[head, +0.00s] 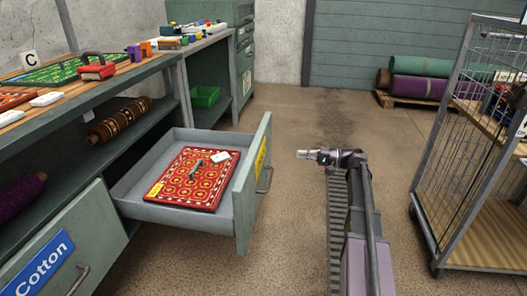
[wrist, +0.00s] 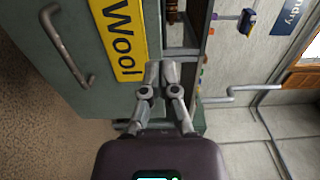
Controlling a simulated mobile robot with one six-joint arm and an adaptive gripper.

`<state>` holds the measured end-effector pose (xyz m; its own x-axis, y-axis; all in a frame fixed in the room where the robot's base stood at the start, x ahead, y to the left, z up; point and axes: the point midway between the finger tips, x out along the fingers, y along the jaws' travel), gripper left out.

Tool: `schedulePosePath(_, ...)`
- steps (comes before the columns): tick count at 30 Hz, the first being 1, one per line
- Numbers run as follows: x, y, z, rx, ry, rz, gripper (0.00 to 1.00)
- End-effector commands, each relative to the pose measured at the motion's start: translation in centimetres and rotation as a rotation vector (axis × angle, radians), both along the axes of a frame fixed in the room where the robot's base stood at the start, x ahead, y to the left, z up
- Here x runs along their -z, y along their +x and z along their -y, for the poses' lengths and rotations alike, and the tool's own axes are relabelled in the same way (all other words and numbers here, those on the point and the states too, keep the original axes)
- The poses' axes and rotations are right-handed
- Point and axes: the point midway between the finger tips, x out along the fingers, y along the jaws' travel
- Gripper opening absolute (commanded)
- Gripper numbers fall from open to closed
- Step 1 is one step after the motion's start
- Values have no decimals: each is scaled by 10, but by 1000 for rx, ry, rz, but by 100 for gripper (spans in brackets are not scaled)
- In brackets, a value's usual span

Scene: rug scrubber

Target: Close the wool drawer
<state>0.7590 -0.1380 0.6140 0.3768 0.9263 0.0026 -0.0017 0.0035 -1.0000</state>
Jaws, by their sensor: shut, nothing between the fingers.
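The wool drawer (head: 240,200) stands pulled open from the bench in the head view, with a red patterned rug piece (head: 193,180) lying inside. Its green front shows edge-on, with a yellow label and a handle (head: 265,180) on the right side. In the wrist view the drawer front (wrist: 75,85) fills the upper left, with the yellow "Wool" label (wrist: 122,40) and a grey handle (wrist: 66,45). My gripper (head: 302,154) is shut and empty, to the right of the drawer front in the head view. In the wrist view the gripper (wrist: 162,68) shows near the label's edge; contact cannot be told.
A closed drawer labelled "Cotton" (head: 45,262) is at the lower left. A wire-sided trolley (head: 440,225) stands at the right. Rolled rugs lie on a pallet (head: 425,101) at the back. The floor between bench and trolley is clear around my arm.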

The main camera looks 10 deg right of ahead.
Motion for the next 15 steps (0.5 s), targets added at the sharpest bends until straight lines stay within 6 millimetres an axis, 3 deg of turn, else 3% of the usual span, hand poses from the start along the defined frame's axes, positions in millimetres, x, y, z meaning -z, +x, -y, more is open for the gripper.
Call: schedulePosePath(15, 0, 4, -9, 1, -3, 2, 0)
